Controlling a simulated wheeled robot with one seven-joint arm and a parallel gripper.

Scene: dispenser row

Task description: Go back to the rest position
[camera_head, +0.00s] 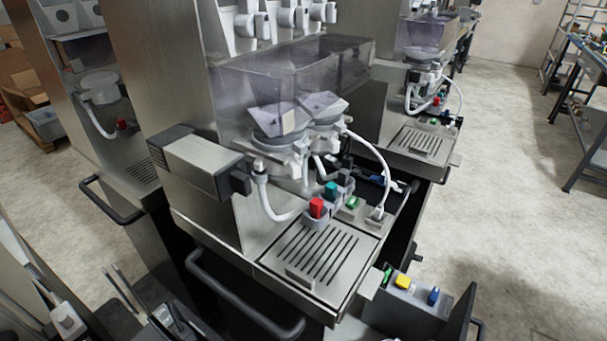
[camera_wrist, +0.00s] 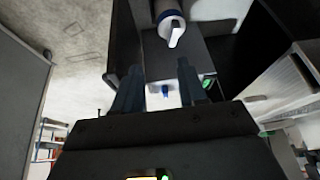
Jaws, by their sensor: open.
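In the wrist view, my gripper (camera_wrist: 160,68) is open. Its two dark fingers stand apart with nothing held between them. Beyond them is a pale surface with a small blue part (camera_wrist: 165,90). Above the fingertips is a round fitting with a white lever (camera_wrist: 174,32); I cannot tell how far it is from them. In the head view, I cannot make out my gripper for certain. The dispenser (camera_head: 235,185) stands in the middle, with a red knob (camera_head: 316,207), a teal knob (camera_head: 331,190) and a slotted tray (camera_head: 275,262).
Black bar handles (camera_head: 245,300) stick out at the front. A second dispenser (camera_head: 420,140) stands behind. The floor (camera_head: 520,210) on the right is clear up to a workbench (camera_head: 590,140).

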